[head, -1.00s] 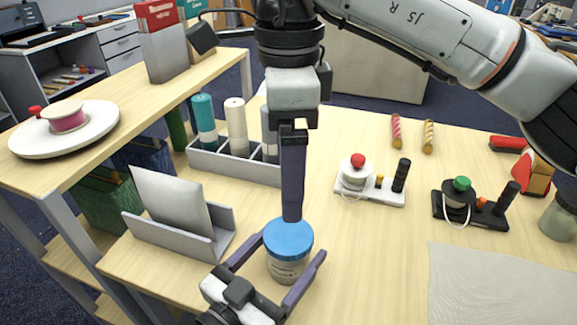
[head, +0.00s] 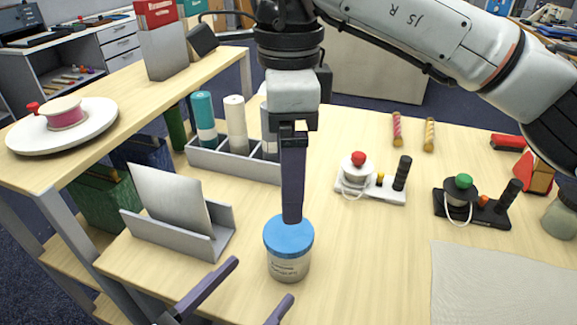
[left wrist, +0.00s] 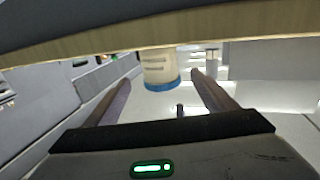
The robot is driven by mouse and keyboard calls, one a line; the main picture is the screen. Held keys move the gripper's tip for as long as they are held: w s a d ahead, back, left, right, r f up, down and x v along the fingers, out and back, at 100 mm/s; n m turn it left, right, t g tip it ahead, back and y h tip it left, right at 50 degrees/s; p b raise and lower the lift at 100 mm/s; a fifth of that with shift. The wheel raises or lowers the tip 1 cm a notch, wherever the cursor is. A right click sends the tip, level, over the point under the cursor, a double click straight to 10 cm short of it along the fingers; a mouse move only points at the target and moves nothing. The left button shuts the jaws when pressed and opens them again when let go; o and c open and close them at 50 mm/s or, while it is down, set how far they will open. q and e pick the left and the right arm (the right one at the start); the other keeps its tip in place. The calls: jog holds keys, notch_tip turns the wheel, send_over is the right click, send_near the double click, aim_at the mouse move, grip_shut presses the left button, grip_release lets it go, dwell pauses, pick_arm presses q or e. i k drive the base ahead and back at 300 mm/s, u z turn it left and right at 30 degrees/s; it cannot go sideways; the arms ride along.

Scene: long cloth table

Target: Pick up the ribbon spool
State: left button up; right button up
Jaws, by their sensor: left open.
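A spool with a pink band (head: 66,115), which looks like the ribbon spool, sits on a round white plate (head: 95,136) on the raised shelf at the far left. A red knob is beside it. My left gripper (head: 265,278) is open and empty at the bottom edge, on the near side of a jar with a blue lid (head: 289,236), far from the spool. In the left wrist view the jar (left wrist: 160,68) shows beyond the open fingers. My right gripper (head: 292,215) points down over the jar's lid, seen edge-on; whether it touches the lid is unclear.
A grey holder (head: 222,226) with a panel stands left of the jar. Behind it is a tray (head: 230,168) with upright rolls. Two small stands, white (head: 370,190) and black (head: 480,214), are to the right. The table between jar and white stand is clear.

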aim_at(63, 113)
jog(key=k, duration=1)
